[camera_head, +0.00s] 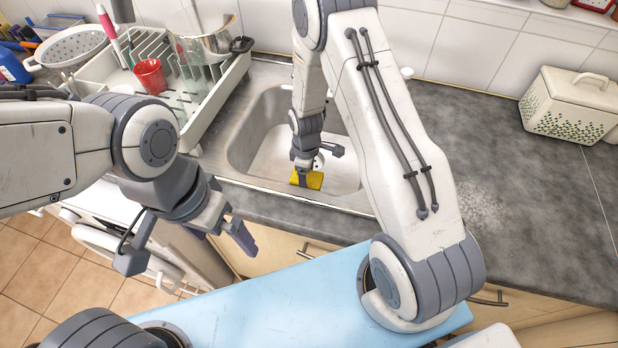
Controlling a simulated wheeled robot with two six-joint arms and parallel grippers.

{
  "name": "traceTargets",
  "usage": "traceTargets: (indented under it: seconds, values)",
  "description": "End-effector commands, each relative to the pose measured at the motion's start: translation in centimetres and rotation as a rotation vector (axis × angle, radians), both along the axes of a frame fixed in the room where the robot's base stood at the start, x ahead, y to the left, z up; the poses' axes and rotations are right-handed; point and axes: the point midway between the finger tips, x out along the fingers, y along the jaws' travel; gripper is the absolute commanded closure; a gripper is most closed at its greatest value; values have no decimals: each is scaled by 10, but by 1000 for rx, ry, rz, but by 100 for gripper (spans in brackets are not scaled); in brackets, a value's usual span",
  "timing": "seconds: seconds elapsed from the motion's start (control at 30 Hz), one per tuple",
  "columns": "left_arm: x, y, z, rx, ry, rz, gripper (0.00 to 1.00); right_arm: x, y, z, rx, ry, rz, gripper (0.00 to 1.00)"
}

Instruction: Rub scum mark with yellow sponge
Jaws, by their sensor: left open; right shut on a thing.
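The yellow sponge (314,181) is in the metal sink (256,150), low in the basin near its front side. My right gripper (305,178) reaches down into the sink and is shut on the sponge. The gripper and arm hide part of the sponge and of the basin. A pale, whitish speckled mark (480,207) lies on the dark grey worktop to the right of the sink, behind my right arm; I cannot tell if it is the scum mark. My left gripper (190,252) is open and empty in front of the counter, left of the sink.
A dish rack (205,124) with a red cup (151,76) and glassware stands left of the sink. A colander (72,46) is at the far left. A white bin with green dots (568,108) stands at the back right. The worktop (530,190) between is clear.

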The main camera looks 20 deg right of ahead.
Motion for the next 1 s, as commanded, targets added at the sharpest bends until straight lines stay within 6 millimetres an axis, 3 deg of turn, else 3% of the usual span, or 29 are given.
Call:
traceTargets:
  seconds: [0.4, 1.0]
  values:
    - [0, 0, 32, 0, 0, 1, 0, 1, 4, 40, 0, -1, 7, 78]
    - [0, 0, 33, 0, 0, 1, 0, 1, 5, 42, 0, 0, 7, 78]
